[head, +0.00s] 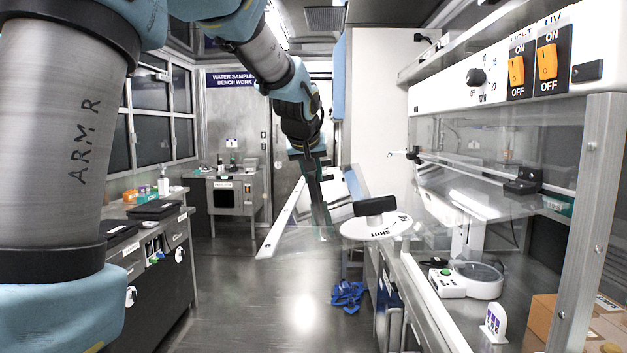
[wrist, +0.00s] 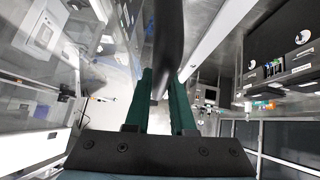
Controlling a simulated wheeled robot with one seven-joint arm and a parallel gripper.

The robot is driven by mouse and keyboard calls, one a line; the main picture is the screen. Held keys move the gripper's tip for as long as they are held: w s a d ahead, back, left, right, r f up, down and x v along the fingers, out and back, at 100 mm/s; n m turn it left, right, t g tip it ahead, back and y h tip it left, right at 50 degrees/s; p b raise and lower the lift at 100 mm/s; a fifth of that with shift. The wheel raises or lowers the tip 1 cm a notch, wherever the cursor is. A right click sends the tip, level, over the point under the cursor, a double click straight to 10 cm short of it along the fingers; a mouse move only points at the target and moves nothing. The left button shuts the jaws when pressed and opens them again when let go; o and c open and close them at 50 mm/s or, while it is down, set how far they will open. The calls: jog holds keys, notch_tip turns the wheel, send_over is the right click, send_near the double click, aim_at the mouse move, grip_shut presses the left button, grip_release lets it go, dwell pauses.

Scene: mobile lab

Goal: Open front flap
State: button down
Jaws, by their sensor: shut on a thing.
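The lab cabinet (head: 590,190) on the right has a clear front and a metal rail with black blocks. A clear panel edged by a pale strip (head: 282,218) slants across the aisle near my gripper; it looks like part of the flap, but its join to the cabinet is unclear. My gripper (head: 321,215) reaches down from above, left of the cabinet. In the wrist view, its green fingers (wrist: 166,85) are shut on a black bar (wrist: 168,38), apparently the handle.
A bench with black drawers (head: 165,270) lines the left. A blue cloth (head: 348,295) lies on the floor. The aisle floor (head: 260,310) is otherwise mostly clear. A white round device (head: 478,282) stands inside the cabinet, with cardboard boxes (head: 560,325) at lower right.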

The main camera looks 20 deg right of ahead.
jog(key=c, duration=0.8)
grip_release()
jog(key=shift+o, duration=0.2)
jog(key=b+v, duration=0.3)
jog(key=v, duration=0.7)
jog(key=shift+s+r, duration=0.25)
jog(key=shift+s, duration=0.05)
jog(key=shift+a, duration=0.1)
